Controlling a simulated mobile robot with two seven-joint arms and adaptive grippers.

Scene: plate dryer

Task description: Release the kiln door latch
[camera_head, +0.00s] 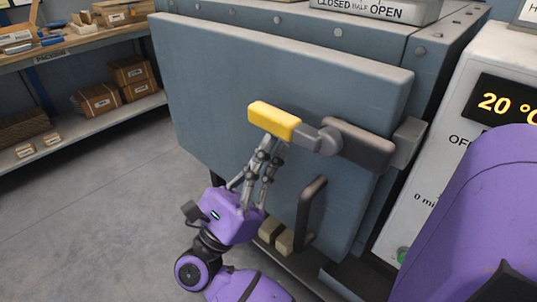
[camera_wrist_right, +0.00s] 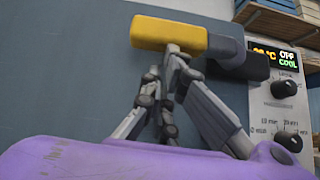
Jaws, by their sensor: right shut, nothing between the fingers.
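The kiln door (camera_head: 230,75) is a thick grey-blue slab that appears closed against the kiln body. Its latch is a lever with a yellow grip (camera_head: 274,120) pointing left, a grey pivot arm (camera_head: 318,138) and a dark plate (camera_head: 357,147) by the door's right edge. The yellow grip also shows in the wrist view (camera_wrist_right: 165,34). My right gripper (camera_head: 269,145) is shut and empty, its fingertips at the underside of the grip. They overlap the grip's lower edge in the wrist view (camera_wrist_right: 175,55); I cannot tell whether they touch. My left gripper is not in view.
A dark vertical door handle (camera_head: 310,212) sits below the latch. A control panel (camera_head: 455,150) reading 20 °C stands right of the kiln, partly behind my purple arm. Shelves (camera_head: 85,122) with boxes stand at left. The floor (camera_head: 95,220) between is clear.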

